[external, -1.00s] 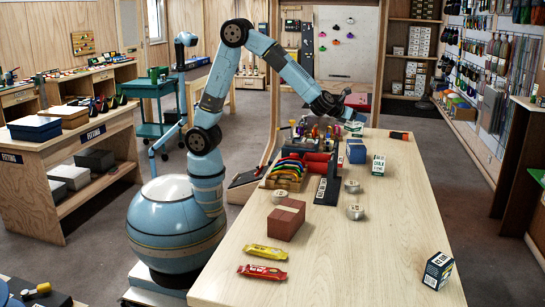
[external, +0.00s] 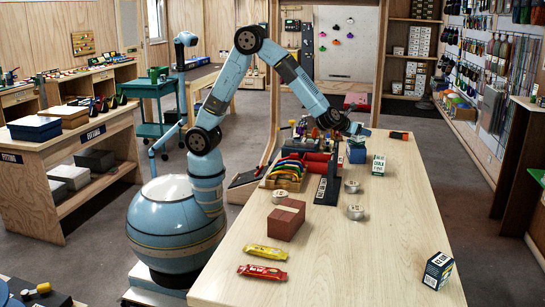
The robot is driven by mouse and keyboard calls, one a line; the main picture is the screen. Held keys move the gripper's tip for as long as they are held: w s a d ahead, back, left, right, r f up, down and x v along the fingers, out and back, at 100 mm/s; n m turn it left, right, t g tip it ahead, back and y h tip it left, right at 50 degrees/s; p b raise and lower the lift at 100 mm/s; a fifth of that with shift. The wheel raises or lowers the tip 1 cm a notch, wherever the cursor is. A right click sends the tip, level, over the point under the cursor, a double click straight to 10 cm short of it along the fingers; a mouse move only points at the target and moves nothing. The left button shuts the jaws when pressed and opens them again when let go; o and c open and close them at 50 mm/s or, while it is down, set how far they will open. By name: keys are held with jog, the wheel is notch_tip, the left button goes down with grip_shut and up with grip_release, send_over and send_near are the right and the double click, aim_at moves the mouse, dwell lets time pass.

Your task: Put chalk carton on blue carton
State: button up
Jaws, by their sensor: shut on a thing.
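The blue carton (external: 356,155) stands at the far part of the long wooden table, behind the round tins. My gripper (external: 357,131) is directly above it, small and dark in this view. It is shut on a small white and green carton (external: 357,140), which looks like a chalk carton and is mostly hidden by the gripper. This carton is at the top of the blue carton; I cannot tell whether they touch. Another white and green carton marked CHALK (external: 378,166) stands upright on the table to the right of the blue carton.
A dark upright block (external: 327,184) and a rack of colourful gear (external: 289,172) stand left of the cartons. Several round tins, a brown box (external: 286,219), two wrapped bars and a dark blue box (external: 438,270) are nearer. The table's right middle is clear.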

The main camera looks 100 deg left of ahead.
jog(key=o, duration=1.1)
jog(key=shift+f, duration=0.1)
jog(key=v, duration=1.1)
jog(key=s+a+r+n+g+h, duration=0.15)
jog(key=s+r+n, duration=0.25)
jog(key=s+n, duration=0.45)
jog(key=s+a+r+n+g, duration=0.25)
jog(key=s+n, duration=0.35)
jog(key=s, duration=0.6)
jog(key=shift+s+d+r+n+h, duration=0.35)
jog(key=shift+s+d+n+h, duration=1.45)
jog(key=shift+s, duration=1.3)
jog(key=shift+s+d+r+n+h, duration=0.3)
jog(key=shift+s+d+n+h, duration=0.85)
jog(key=shift+s+n, duration=1.55)
jog(key=shift+s+d+r+n+h, duration=0.35)
jog(key=shift+s+d+n+h, duration=1.1)
jog(key=shift+s, duration=2)
